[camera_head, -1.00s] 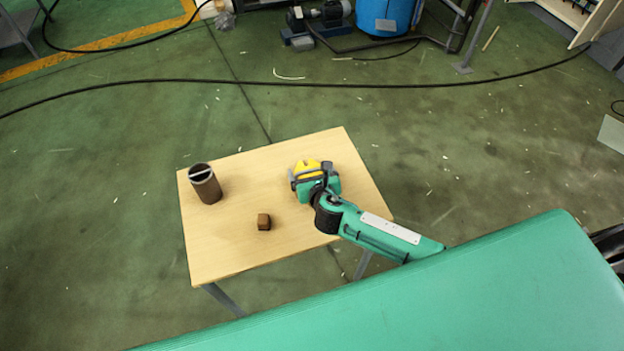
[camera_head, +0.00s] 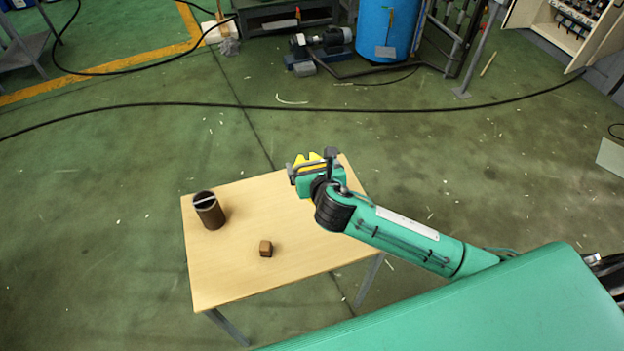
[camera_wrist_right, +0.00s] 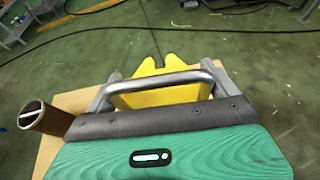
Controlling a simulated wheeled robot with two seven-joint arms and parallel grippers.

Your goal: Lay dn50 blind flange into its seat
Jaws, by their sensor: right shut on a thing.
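My right gripper (camera_head: 318,160) is shut on a yellow piece (camera_head: 309,159) with a grey bar handle, held above the table's far right part. In the right wrist view the yellow piece (camera_wrist_right: 160,84) has a notched far edge, and the curved metal bar (camera_wrist_right: 165,80) crosses in front of it between the fingers. I cannot tell whether this piece is the DN50 blind flange; nothing else in view is clearly that flange, nor clearly its seat. My left gripper is not in view.
The wooden table (camera_head: 240,270) carries an upright brown tube (camera_head: 210,214) with a pale bar across its mouth at the left. A small brown block (camera_head: 266,248) lies near the middle. The table's centre is otherwise clear. A black cable (camera_head: 400,107) crosses the floor behind.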

